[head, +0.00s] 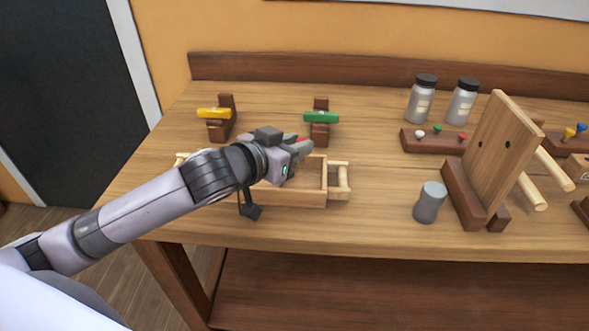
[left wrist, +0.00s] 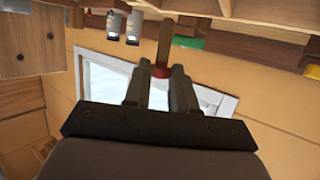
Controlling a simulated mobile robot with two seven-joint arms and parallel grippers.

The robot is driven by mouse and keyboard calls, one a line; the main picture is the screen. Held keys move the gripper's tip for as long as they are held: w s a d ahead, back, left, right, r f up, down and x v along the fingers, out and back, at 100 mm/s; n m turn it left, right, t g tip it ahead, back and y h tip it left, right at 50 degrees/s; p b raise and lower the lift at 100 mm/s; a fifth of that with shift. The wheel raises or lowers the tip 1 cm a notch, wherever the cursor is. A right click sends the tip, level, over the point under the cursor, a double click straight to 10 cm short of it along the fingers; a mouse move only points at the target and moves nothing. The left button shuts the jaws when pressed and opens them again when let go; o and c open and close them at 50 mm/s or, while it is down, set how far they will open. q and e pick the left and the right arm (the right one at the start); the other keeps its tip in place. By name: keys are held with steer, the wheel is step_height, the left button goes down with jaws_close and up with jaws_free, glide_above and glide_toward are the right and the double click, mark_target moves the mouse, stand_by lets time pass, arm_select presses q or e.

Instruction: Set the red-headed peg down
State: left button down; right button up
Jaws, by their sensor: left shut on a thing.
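My left gripper (head: 304,149) is over the back part of a light wooden tray with handles (head: 300,197). It is shut on the red-headed peg (head: 301,138), of which only a bit of red shows in the head view. In the left wrist view the peg's red head (left wrist: 161,72) sits between the fingertips (left wrist: 163,78), and its wooden shaft (left wrist: 165,42) sticks out beyond them. I cannot tell whether the shaft touches anything. My right gripper is not in view.
Stands with a yellow bar (head: 214,113) and a green bar (head: 321,117) are behind the tray. A rack (head: 432,147) holds small coloured pegs. A grey cylinder (head: 430,202) and an upright board (head: 497,150) stand at right. Bare tabletop lies between tray and cylinder.

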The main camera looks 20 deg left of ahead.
mark_target(300, 164)
arm_select(q)
steer(key=shift+f+b, duration=0.35)
steer(key=shift+f, duration=2.2)
steer(key=c, duration=0.9)
jaws_free()
steer(key=shift+f, duration=0.15)
steer(key=shift+r, duration=0.2)
steer(key=v, duration=1.2)
steer(key=shift+f, duration=0.1)
